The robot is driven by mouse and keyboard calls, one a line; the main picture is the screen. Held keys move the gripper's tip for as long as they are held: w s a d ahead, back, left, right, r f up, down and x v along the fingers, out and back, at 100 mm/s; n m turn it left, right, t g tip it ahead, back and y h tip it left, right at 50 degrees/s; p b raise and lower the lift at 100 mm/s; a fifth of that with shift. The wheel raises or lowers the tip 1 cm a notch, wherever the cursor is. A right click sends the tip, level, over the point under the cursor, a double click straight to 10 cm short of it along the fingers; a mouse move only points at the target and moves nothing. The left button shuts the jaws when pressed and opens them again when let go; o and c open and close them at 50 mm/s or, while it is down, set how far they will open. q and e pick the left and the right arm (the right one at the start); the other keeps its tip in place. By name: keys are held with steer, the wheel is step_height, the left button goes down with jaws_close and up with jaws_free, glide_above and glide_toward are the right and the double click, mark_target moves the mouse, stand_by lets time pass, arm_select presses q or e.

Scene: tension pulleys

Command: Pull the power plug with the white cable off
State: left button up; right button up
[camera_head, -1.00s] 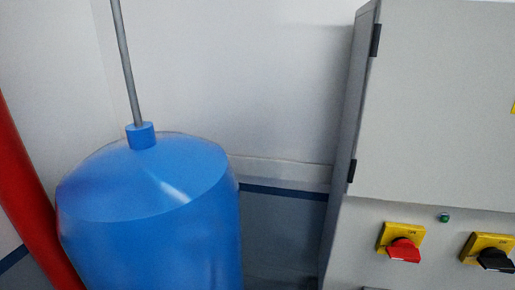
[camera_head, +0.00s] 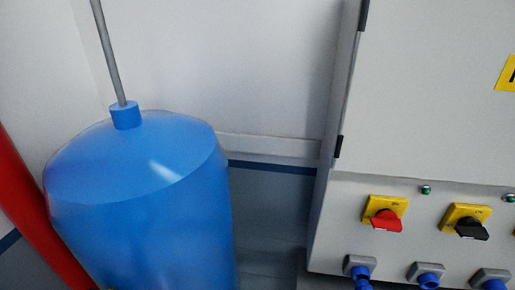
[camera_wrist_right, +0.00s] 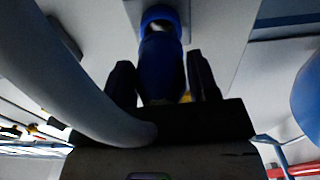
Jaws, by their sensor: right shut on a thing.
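In the right wrist view, my right gripper (camera_wrist_right: 161,75) is shut on a blue power plug (camera_wrist_right: 159,58), with one dark finger on each side of its body. The plug lines up with a blue-ringed socket (camera_wrist_right: 160,14) on the grey cabinet underside of the picture's top. A pale part shows between plug and ring; I cannot tell how deep the plug sits. A thick white cable (camera_wrist_right: 62,82) curves from the left to the gripper's front. In the head view neither gripper shows. There, blue connectors (camera_head: 428,277) sit along the cabinet's lower edge.
The grey cabinet (camera_head: 433,85) stands on the right with a red switch (camera_head: 385,220) and a black switch (camera_head: 470,229). A blue tank (camera_head: 140,210) and a red pipe (camera_head: 30,210) stand on the left. A blue rounded shape (camera_wrist_right: 309,100) is at the wrist view's right edge.

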steer(key=shift+s+a, duration=0.15)
steer(key=shift+s, duration=0.4)
